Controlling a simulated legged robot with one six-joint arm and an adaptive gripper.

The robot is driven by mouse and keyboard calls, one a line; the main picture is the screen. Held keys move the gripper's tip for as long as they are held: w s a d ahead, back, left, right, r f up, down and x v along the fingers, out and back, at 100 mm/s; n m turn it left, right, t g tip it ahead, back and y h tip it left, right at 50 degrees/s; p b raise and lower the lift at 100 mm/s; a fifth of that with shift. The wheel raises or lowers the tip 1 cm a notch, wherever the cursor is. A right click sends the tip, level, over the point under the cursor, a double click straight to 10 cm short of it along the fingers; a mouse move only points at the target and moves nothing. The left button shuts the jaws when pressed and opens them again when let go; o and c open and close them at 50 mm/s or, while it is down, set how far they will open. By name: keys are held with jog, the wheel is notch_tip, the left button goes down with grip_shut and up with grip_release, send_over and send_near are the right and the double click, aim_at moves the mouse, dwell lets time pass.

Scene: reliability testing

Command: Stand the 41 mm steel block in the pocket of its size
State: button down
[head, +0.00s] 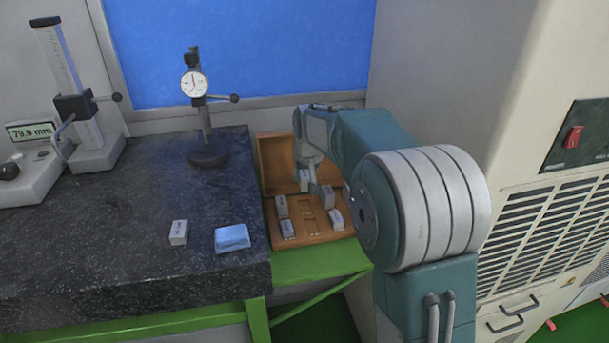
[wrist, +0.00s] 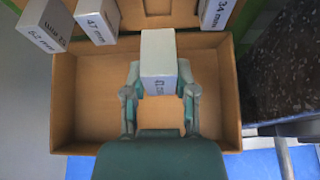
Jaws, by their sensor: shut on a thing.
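My gripper (wrist: 160,90) is shut on a pale steel block (wrist: 158,52), its fingers on both sides. The block's label is turned sideways and hard to read. In the head view the held block (head: 304,178) is partly hidden by my gripper (head: 312,180), in front of the open lid. The wooden case (head: 310,236) has pockets. An empty pocket (wrist: 158,6) shows between the 47 mm block (wrist: 97,20) and the 34 mm block (wrist: 215,12) in the wrist view. The 62 mm block (wrist: 42,25) stands at the left there. The held block is apart from the pockets.
The case's lid (head: 275,155) is open at the back. A block (head: 179,232) and a blue cloth (head: 232,238) lie on the granite plate (head: 120,240). A dial gauge stand (head: 207,155) is behind them. A tall cabinet (head: 450,80) closes the right side.

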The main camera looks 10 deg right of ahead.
aim_at(304, 203)
jog(key=shift+f, duration=2.8)
jog(key=shift+f, duration=0.55)
jog(key=shift+c, duration=1.6)
grip_release()
jog(key=v, duration=1.1)
jog(key=s+r, duration=0.3)
jog(key=s, duration=0.5)
jog(key=s+r, duration=0.2)
jog(key=s, duration=0.6)
jog(key=s+f, duration=0.2)
jog(key=s, duration=0.6)
jog(key=s+f+t, duration=0.1)
jog(key=s+f, duration=0.1)
jog(key=s, duration=0.6)
jog(key=shift+s+f, duration=0.25)
jog(key=shift+f, duration=0.1)
